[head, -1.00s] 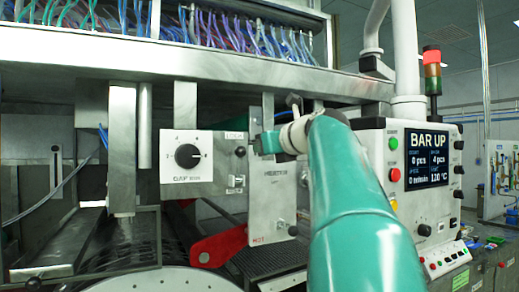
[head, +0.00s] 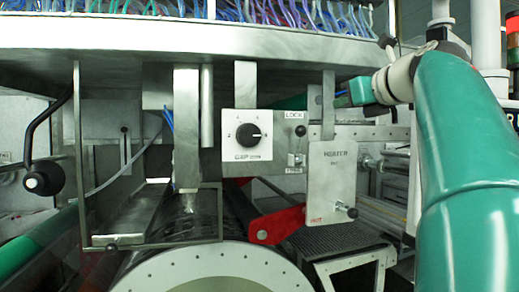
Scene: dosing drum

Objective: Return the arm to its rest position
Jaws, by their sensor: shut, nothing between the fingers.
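My teal arm rises along the right side of the head view, bent at a pale joint near the top. My gripper (head: 343,98) is at the end of the short teal link, pointing left. It is small and partly lost against the machine, shut and empty. It appears in front of the machine, above and right of the metal HEATER plate (head: 332,180). I see no clear contact between it and the machine.
A GAP dial box (head: 247,135) hangs at the centre, left of a LOCK/FREE plate (head: 295,145). A red lever (head: 278,222) sits below them. A large pale drum end (head: 212,272) fills the bottom. A black-knobbed crank (head: 43,178) is at left. Cables run along the top.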

